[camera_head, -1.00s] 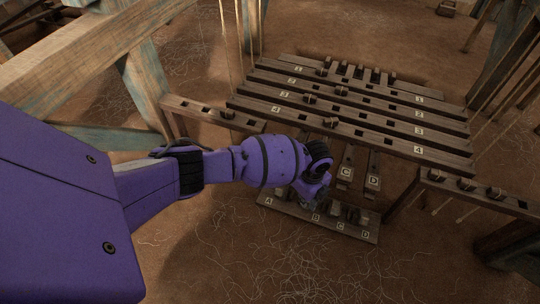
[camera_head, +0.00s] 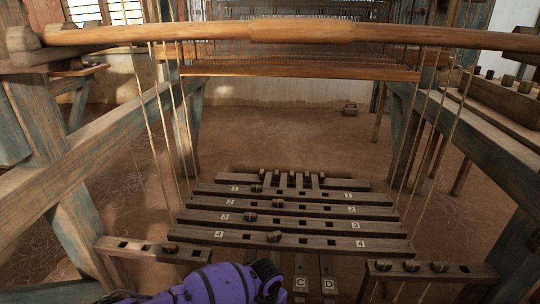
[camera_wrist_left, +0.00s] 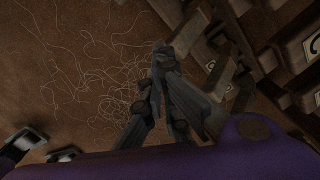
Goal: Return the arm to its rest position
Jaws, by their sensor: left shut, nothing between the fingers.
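My left arm (camera_head: 225,285) is purple and shows only at the bottom edge of the head view, just in front of the slotted bar marked 4. Its gripper is out of sight there. In the left wrist view my left gripper (camera_wrist_left: 160,62) is dark grey, with its fingertips together and nothing held between them. Loose threads (camera_wrist_left: 95,65) lie on the brown ground beyond it. My right gripper is in neither view.
Slotted wooden bars (camera_head: 295,215) numbered 1 to 4 lie across the middle. Narrow pieces marked C (camera_head: 300,282) and D (camera_head: 328,284) stand close by the arm. Cords (camera_head: 160,130) hang from a thick beam (camera_head: 300,32). Open ground lies behind the bars.

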